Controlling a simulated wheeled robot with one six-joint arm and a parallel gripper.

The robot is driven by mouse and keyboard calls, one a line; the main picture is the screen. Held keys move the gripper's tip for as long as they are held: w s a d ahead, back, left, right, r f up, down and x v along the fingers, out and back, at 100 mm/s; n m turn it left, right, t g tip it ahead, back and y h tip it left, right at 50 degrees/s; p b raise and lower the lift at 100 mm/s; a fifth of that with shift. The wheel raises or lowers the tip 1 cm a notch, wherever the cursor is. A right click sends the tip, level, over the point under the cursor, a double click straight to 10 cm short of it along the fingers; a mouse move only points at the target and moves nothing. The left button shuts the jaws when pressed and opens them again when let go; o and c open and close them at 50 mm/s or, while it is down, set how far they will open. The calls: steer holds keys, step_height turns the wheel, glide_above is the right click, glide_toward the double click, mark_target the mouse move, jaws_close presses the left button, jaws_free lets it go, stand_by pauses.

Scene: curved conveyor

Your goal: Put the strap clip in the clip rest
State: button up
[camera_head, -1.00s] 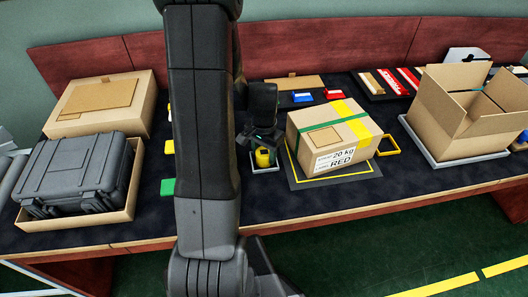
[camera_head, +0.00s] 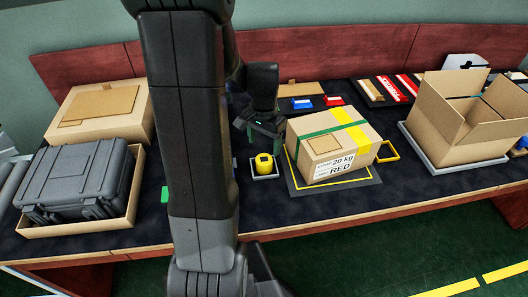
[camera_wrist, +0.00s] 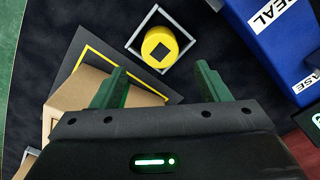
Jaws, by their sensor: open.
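A yellow cylinder with a dark diamond on its top, which I take for the strap clip (camera_head: 263,164), stands upright in a small grey square tray, which I take for the clip rest (camera_head: 262,178). The wrist view shows the clip (camera_wrist: 160,47) inside the tray's thin rim (camera_wrist: 136,40), off centre towards one side. My gripper (camera_head: 264,130) is above and slightly behind it, apart from it. In the wrist view, the green fingers of my gripper (camera_wrist: 162,76) are spread and empty, with the clip beyond the fingertips.
A strapped carton (camera_head: 335,140) marked 20 kg RED sits on a yellow-lined mat right of the tray. An open carton (camera_head: 470,120) is farther right, a grey case (camera_head: 75,180) left. A blue labelled block (camera_wrist: 275,40) shows in the wrist view.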

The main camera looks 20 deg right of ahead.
mark_target(264, 159)
step_height(264, 159, up, 4)
steer(key=shift+r, duration=0.1)
stand_by(0.4)
step_height(264, 159, down, 13)
steer(key=shift+b, duration=0.65)
steer(key=shift+r+p, duration=0.4)
steer(key=shift+r, duration=1)
